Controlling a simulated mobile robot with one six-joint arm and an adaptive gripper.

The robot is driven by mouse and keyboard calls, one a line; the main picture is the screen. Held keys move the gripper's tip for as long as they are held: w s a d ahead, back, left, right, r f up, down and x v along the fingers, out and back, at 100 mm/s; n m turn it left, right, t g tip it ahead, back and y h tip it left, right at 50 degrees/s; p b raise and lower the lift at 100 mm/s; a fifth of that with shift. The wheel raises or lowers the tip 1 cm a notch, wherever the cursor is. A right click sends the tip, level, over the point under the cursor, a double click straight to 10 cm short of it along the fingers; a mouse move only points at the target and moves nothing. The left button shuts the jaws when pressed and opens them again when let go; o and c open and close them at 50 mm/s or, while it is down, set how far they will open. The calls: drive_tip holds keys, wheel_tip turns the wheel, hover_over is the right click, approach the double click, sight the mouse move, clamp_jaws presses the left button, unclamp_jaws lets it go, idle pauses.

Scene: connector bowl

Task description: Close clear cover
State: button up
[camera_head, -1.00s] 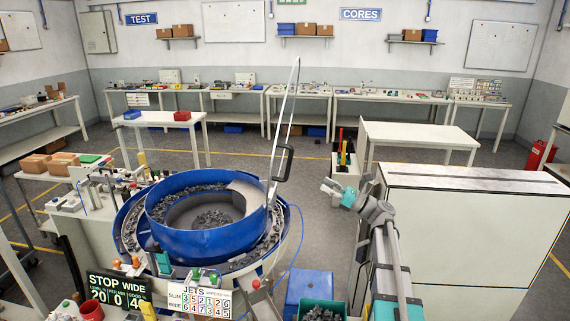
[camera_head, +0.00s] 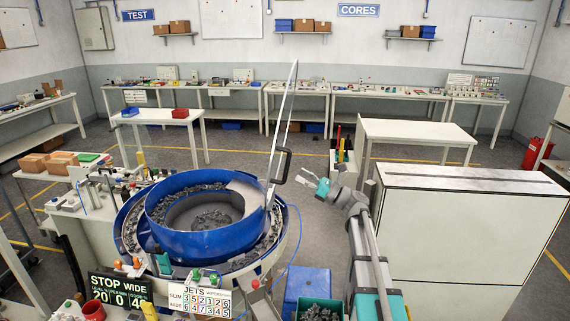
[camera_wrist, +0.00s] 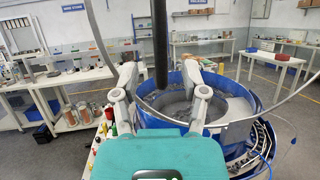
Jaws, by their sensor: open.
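The clear cover (camera_head: 273,148) stands raised, nearly upright and seen almost edge-on, at the right side of the blue bowl (camera_head: 190,240). Its dark handle (camera_head: 286,163) sticks out to the right. My gripper (camera_head: 304,178) is open and empty, a short way right of the handle, with a small gap showing. The cover's thin rim (camera_wrist: 98,30) curves around behind. The bowl (camera_wrist: 190,72) lies beyond it, with its top uncovered.
Grey parts (camera_head: 212,219) lie in the bowl. A white cabinet (camera_head: 460,235) stands right of my arm. A blue step box (camera_head: 306,285) and a green bin (camera_head: 320,307) of parts are below in front. Signs (camera_head: 199,300) stand before the bowl.

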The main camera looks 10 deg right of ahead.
sight(287, 167)
drive_tip(key=shift+p+x, duration=0.95)
drive_tip(key=shift+x, duration=2.15)
drive_tip(key=shift+c, duration=0.3)
clamp_jaws()
